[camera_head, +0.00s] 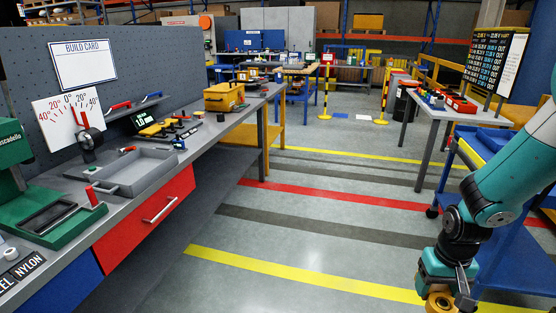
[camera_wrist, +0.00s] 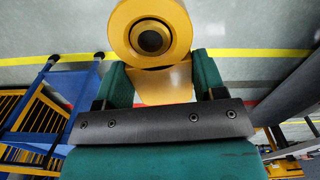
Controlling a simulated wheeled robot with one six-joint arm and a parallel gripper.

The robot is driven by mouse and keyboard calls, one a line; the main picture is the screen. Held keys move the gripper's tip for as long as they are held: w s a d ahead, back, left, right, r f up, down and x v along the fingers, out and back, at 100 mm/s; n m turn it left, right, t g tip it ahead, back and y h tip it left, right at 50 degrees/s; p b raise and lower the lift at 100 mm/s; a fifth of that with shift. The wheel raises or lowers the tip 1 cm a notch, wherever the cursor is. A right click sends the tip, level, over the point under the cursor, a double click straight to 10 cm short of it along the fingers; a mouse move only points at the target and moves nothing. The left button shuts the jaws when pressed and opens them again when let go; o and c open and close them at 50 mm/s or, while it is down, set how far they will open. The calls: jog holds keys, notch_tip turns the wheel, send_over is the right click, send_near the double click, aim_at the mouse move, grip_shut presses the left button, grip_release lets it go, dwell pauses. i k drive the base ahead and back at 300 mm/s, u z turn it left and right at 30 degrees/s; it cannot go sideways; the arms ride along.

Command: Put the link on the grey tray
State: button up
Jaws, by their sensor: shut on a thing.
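The link is a yellow-orange piece with a round eye and a dark bushing (camera_wrist: 150,40) in the wrist view. My gripper (camera_wrist: 161,80) is shut on its flat shank between two green fingers, and the eye sticks out beyond them. In the head view my gripper (camera_head: 452,287) is at the lower right, above the floor, with the link (camera_head: 439,303) partly cut off by the bottom edge. The grey tray (camera_head: 140,170) lies on the left workbench, far left of my gripper. Its visible inside looks empty.
A green machine (camera_head: 50,215) is nearer, and a yellow toolbox (camera_head: 224,97) farther along the bench (camera_head: 215,140). A blue cart (camera_head: 510,240) is beside my arm. The striped floor between is clear.

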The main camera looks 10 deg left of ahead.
aim_at(138, 175)
jog(key=z, duration=0.05)
jog(key=i, duration=1.85)
jog(key=u, duration=1.4)
jog(key=i, duration=0.55)
jog(key=u, duration=0.65)
